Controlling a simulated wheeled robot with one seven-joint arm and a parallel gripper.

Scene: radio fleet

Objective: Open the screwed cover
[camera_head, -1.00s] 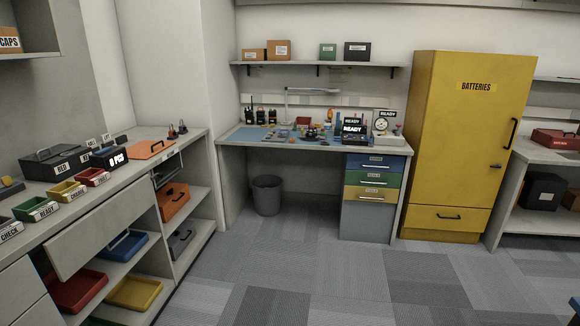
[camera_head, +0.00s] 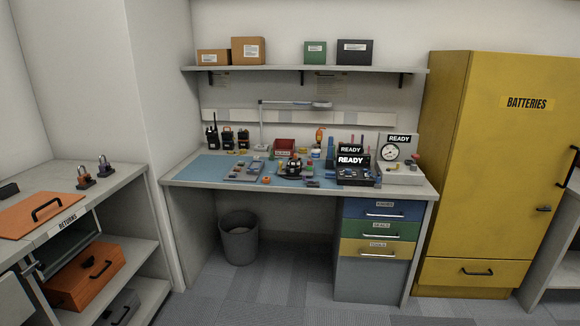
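I cannot single out the screwed cover at this distance. The workbench (camera_head: 175,180) stands ahead with small gear on it. A dark round device with orange parts (camera_head: 292,167) sits near the bench middle, beside a grey tray of small parts (camera_head: 244,170). Black handheld radios (camera_head: 228,138) stand upright at the back left. A black unit with a READY display (camera_head: 355,172) and a gauge unit marked READY (camera_head: 391,152) stand at the right. My gripper is not in view.
A grey bin (camera_head: 239,240) stands under the bench, left of the drawers (camera_head: 380,230). A yellow BATTERIES cabinet (camera_head: 490,180) is at the right. The carpet (camera_head: 270,290) before the bench is clear.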

